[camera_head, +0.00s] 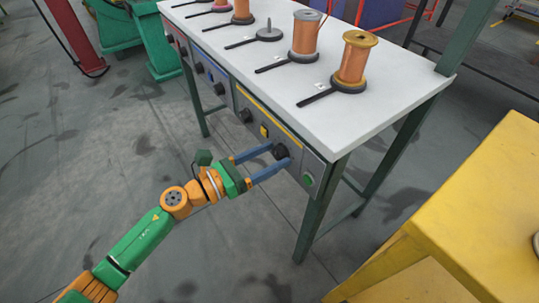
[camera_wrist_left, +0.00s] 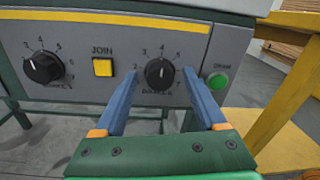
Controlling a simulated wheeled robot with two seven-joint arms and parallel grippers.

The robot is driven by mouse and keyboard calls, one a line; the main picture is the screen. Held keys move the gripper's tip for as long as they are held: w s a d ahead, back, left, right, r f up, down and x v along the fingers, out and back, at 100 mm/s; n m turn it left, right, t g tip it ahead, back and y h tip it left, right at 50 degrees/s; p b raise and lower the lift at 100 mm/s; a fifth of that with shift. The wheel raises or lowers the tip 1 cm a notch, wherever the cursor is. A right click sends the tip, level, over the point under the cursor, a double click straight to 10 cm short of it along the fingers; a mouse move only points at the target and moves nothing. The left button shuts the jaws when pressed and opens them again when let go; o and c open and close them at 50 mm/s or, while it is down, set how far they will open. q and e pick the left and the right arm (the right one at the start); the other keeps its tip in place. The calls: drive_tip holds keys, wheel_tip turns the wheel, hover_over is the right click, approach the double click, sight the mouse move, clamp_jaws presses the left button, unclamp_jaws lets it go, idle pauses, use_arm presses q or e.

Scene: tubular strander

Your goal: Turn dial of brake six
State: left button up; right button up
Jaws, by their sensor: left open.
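The black dial of brake six (camera_wrist_left: 159,73) is on the grey front panel, with numbers around it and a blurred label below. It also shows in the head view (camera_head: 280,151), near the panel's right end. My left gripper (camera_head: 281,155) is open, with its two blue fingers reaching toward the panel. In the left wrist view, the fingertips (camera_wrist_left: 161,74) stand to either side of the dial, with a gap visible on each side. The dial's white pointer mark points up. My right gripper is in neither view.
A yellow JOIN button (camera_wrist_left: 103,67) and another dial (camera_wrist_left: 43,68) lie left of the dial; a green button (camera_wrist_left: 218,82) lies right. Copper spools (camera_head: 352,65) stand on the white tabletop (camera_head: 250,62). A yellow table (camera_head: 480,200) stands at right.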

use_arm(q)
clamp_jaws()
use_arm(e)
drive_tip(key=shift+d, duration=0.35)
